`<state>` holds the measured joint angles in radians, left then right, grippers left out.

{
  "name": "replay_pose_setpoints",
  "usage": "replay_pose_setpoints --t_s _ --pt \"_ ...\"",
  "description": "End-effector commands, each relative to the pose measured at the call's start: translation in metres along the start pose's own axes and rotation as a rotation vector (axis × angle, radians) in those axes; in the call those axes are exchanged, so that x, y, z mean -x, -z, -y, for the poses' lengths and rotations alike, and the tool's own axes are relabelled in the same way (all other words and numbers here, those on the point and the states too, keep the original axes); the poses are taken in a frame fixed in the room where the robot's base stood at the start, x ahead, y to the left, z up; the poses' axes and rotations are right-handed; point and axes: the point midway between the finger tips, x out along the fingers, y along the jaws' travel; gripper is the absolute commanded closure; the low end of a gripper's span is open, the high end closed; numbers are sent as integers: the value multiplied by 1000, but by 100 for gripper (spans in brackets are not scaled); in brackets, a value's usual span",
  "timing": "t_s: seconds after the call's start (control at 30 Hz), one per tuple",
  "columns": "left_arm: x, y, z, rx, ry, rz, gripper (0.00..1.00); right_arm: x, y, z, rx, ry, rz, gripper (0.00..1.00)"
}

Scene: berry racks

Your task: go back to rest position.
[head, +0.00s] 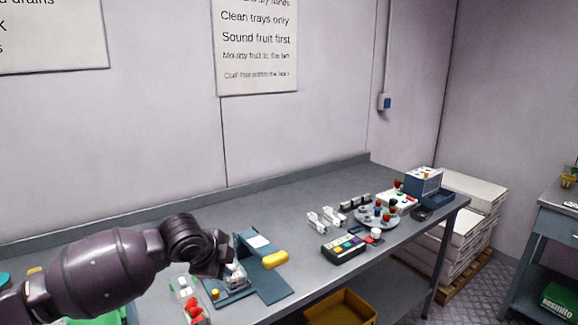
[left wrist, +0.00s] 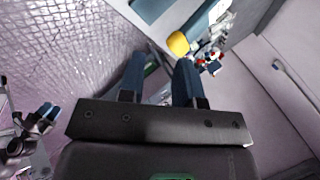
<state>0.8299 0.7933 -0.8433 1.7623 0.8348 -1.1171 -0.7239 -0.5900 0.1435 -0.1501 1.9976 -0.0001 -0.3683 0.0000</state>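My left arm comes in from the left in the head view, and its gripper (head: 226,264) is over the front part of the grey bench (head: 325,192). In the left wrist view the two blue fingers of the left gripper (left wrist: 160,62) stand apart, with nothing held between them. A dark gripper with blue tips, seemingly my right one (left wrist: 47,113), shows small at the left of that view. Whether it is open or shut is unclear. The head view does not show it.
Beside the left gripper is a blue device (head: 272,285) with a yellow handle (head: 275,259). A punnet with red berries (head: 194,308) stands left of it. Further right are a label keypad (head: 344,249), a round grey plate (head: 364,219) and a blue box (head: 423,180). The bench's back strip is clear.

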Motion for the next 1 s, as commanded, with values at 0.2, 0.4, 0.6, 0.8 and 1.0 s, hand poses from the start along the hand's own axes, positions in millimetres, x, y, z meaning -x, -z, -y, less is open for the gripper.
replay_pose_setpoints --t_s 0.2,0.4,0.6,0.8,1.0 --pt "-3 34 7 268 246 -205 69 3 -9 0 -2 -2 17 57" --pt "-2 40 -10 525 403 -381 69 6 -16 -1 -3 -4 32 57" --pt "0 23 -46 755 520 -487 69 5 -16 -1 -3 -3 33 57" --pt "1 -10 -96 944 611 -507 69 3 -11 0 -3 -2 23 57" --pt "0 -49 -164 1093 674 -435 69 0 -4 0 -2 -1 9 57"
